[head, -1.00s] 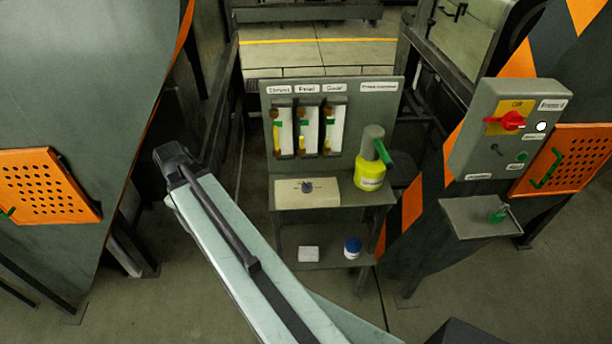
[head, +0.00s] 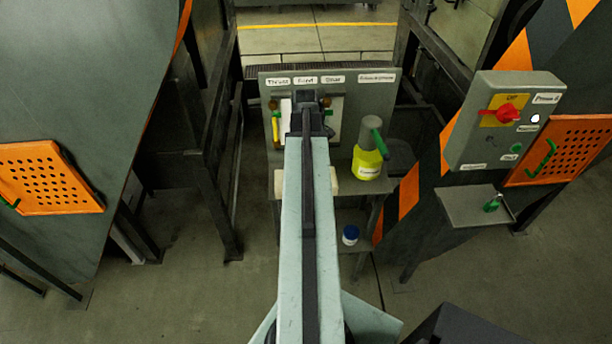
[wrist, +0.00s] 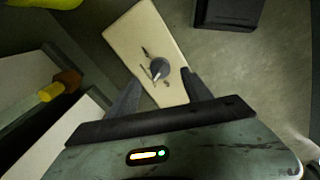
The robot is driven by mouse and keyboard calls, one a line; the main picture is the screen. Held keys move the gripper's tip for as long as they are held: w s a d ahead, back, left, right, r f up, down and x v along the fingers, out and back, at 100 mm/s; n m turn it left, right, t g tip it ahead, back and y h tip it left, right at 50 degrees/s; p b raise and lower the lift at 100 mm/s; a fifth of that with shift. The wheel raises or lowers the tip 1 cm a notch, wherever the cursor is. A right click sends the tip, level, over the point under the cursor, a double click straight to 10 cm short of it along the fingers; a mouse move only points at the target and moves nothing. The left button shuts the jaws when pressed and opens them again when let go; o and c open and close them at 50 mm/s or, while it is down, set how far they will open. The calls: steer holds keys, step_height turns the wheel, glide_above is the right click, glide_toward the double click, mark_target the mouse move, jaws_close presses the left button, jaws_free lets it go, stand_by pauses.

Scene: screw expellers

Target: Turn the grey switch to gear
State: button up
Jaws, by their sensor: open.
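The grey switch (wrist: 159,68) is a round knob on a beige box (wrist: 133,32), with small dark markings beside it that are too small to read. In the head view my arm hides the switch, and only an edge of the box (head: 333,186) shows. My gripper (wrist: 161,77) is open and empty. Its two dark fingers point at the box, and the knob appears between and just beyond their tips. I cannot tell how far above the knob the tips are.
A blue-lidded jar (head: 350,235) is on the lower shelf. A red switch panel (head: 506,115) is at right.

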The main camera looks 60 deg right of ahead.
step_height(320, 180, down, 5)
steer(key=b, duration=0.4)
steer(key=shift+f, duration=0.1)
steer(key=c, duration=1.2)
steer(key=shift+w+d, duration=0.1)
steer(key=shift+d, duration=0.25)
jaws_close()
steer(key=shift+a+r, duration=0.2)
steer(key=shift+a, duration=0.05)
